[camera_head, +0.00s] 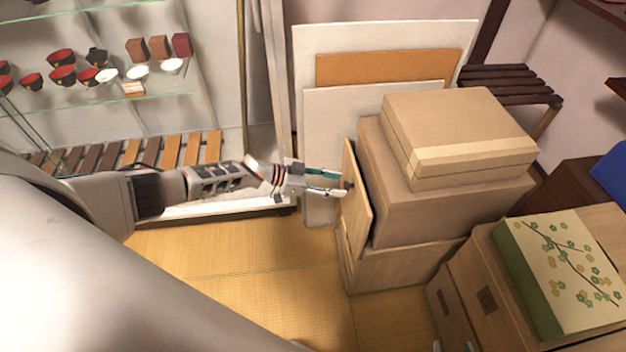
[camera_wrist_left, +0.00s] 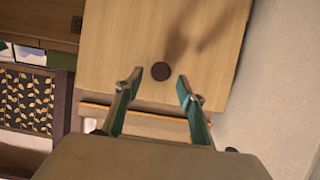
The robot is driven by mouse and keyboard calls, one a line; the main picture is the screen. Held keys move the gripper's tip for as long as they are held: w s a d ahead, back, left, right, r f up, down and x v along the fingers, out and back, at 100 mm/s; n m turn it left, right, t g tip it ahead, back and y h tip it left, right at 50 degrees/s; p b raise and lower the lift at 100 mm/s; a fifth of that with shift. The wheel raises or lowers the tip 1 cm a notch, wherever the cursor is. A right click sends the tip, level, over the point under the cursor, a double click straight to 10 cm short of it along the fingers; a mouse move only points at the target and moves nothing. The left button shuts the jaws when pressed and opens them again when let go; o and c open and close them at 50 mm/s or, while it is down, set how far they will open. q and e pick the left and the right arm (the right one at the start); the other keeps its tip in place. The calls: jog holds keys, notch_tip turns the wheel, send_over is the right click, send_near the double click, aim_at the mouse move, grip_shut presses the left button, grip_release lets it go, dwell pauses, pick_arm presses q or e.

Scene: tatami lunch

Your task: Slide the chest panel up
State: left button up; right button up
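The chest panel (camera_head: 356,218) is a light wooden board on the left side of the box stack. It stands slightly tilted in the head view. In the left wrist view the panel (camera_wrist_left: 120,45) fills the upper middle and carries a small dark round knob (camera_wrist_left: 160,71). My left gripper (camera_head: 338,183) is in front of the panel. Its two green-sided fingers (camera_wrist_left: 157,86) are spread, one on each side of the knob in the picture, with nothing between them. I cannot tell whether the tips touch the panel. My right gripper is not in view.
A flat carton (camera_head: 460,135) lies on the chest stack. Large boards (camera_head: 385,70) lean behind it. A flowered box (camera_head: 565,270) sits at the lower right. Glass shelves with bowls (camera_head: 62,75) stand at the left. The tatami floor (camera_head: 250,265) in front is clear.

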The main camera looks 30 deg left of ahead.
pick_arm(q)
jog(key=v, duration=0.9)
jog(key=shift+a, duration=0.15)
jog(key=shift+s+r, duration=0.1)
jog(key=s+d+n+t+p, duration=0.1)
jog(key=s+d+t, duration=0.1)
jog(key=s+d, duration=0.45)
jog(key=s+d+n+t+p, duration=0.2)
jog(key=s+d, duration=0.1)
jog(key=d, duration=0.7)
jog(key=s+a+n+y, duration=0.1)
jog(key=s+a+y, duration=0.1)
jog(key=s, duration=0.4)
jog(key=s+a+n+y+p, duration=0.1)
jog(key=s+a+y, duration=0.2)
jog(key=s, duration=0.2)
jog(key=s+a+f+n+g+y+p, duration=0.1)
jog(key=s+a+y, duration=0.1)
jog(key=s, duration=0.4)
jog(key=shift+s+a+n+y, duration=0.35)
jog(key=shift+a+n+y, duration=0.05)
jog(key=shift+y, duration=0.4)
pick_arm(e)
jog(key=r, duration=0.2)
jog(key=a+r, duration=0.1)
jog(key=shift+s+r, duration=0.1)
jog(key=shift+s, duration=0.2)
jog(key=shift+w+r, duration=0.15)
jog(key=shift+r, duration=0.15)
